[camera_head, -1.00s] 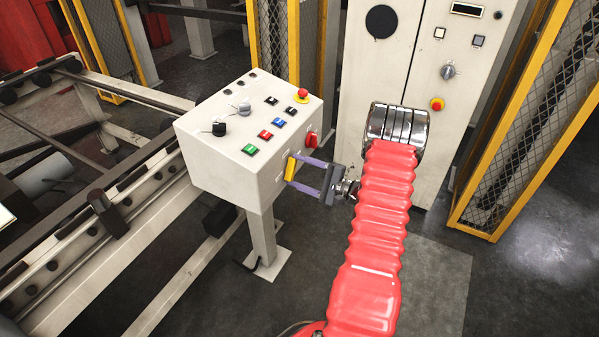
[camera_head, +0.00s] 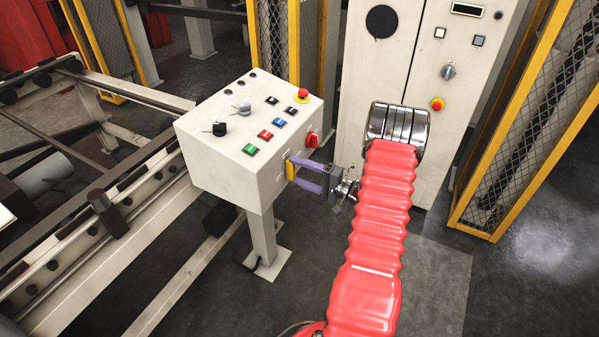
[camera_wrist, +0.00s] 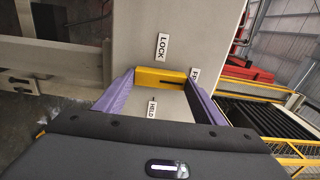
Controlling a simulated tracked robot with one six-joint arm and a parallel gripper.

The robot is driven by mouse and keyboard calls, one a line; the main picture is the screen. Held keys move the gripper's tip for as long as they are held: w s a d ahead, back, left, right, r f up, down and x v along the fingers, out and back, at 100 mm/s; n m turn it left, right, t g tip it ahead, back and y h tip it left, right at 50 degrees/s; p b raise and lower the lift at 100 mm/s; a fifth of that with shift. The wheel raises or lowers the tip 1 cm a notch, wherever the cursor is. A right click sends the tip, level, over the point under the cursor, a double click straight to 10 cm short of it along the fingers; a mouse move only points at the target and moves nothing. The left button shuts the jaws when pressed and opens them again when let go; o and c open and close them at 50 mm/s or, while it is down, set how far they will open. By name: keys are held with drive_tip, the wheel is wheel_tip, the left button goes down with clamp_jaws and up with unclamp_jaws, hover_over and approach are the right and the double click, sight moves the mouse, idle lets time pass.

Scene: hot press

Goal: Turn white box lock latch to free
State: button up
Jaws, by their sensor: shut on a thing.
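The white box (camera_head: 225,168) is a control box on a post, left of my arm in the head view. Its yellow latch (camera_head: 291,171) is on the side face towards my gripper (camera_head: 293,169). My gripper's purple fingers are shut on the latch, one above and one below in the head view. In the wrist view the latch (camera_wrist: 160,78) spans between the fingertips. The LOCK label (camera_wrist: 162,47) is above it and the HELD label (camera_wrist: 151,108) below. A third label, reading "FR", is partly hidden by the right finger.
A red rotary switch (camera_head: 311,140) sits close above my fingers on the same face. Several buttons and knobs and a red emergency stop (camera_head: 303,94) are on the box top. A grey cabinet (camera_head: 370,75) stands behind, and a yellow mesh fence (camera_head: 530,110) is at right.

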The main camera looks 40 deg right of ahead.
drive_tip(key=shift+s+a+f, duration=0.1)
drive_tip(key=shift+f, duration=0.15)
drive_tip(key=o, duration=1.1)
drive_tip(key=shift+r, duration=0.15)
drive_tip(key=shift+c, duration=0.2)
drive_tip(key=v, duration=1.3)
drive_tip(key=shift+s, duration=0.35)
drive_tip(key=shift+m, duration=0.3)
